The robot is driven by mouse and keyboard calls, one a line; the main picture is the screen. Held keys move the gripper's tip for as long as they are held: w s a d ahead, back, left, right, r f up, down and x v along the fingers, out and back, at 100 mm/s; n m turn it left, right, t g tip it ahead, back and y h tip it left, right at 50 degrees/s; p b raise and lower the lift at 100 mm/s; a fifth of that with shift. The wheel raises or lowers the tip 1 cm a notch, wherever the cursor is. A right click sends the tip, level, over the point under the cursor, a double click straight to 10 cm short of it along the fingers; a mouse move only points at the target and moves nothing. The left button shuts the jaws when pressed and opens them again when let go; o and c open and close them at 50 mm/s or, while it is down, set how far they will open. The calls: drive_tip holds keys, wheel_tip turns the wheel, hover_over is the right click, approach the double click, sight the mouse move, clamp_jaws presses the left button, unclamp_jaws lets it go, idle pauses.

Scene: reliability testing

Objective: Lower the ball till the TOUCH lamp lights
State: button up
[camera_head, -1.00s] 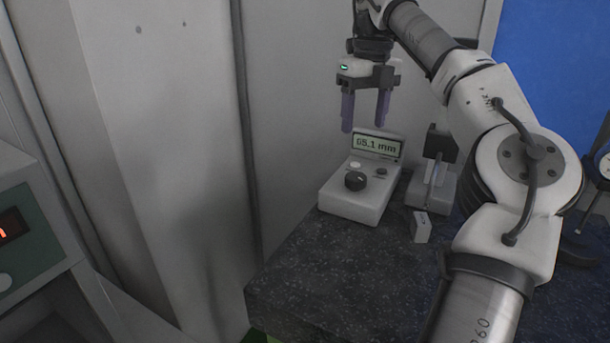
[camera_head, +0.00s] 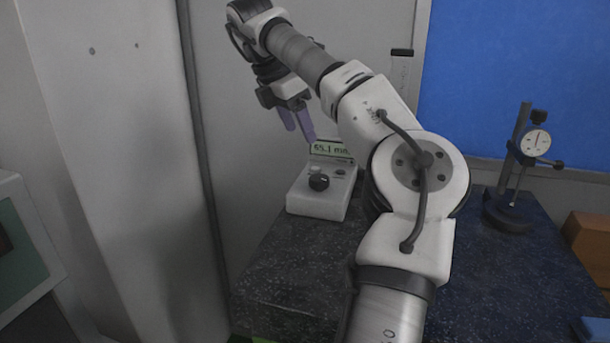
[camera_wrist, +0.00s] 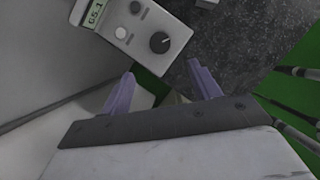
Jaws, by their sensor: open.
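A white control box (camera_head: 318,205) stands on the dark speckled slab, left of my arm. It carries a display (camera_head: 330,150) reading something like "65.1 mm", a black knob (camera_head: 319,182) and small round buttons or lamps. It also shows at the top of the wrist view (camera_wrist: 165,22), with a pale round button or lamp (camera_wrist: 121,32). No TOUCH label is legible and no lit lamp shows. I cannot make out a ball. My gripper (camera_head: 301,134) is open, empty and tilted above the back of the box. In the wrist view its purple fingers (camera_wrist: 160,72) are apart with nothing between them.
A dial gauge on a stand (camera_head: 508,212) is at the slab's (camera_head: 290,270) back right. An orange-brown block (camera_head: 590,240) lies at the right edge. A grey wall and post are at left, a blue panel (camera_head: 520,70) behind. My arm hides the slab's middle.

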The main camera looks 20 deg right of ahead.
sight(319, 177)
drive_tip(key=p+x, duration=0.2)
drive_tip(key=x, duration=1.1)
drive_tip(key=c, duration=1)
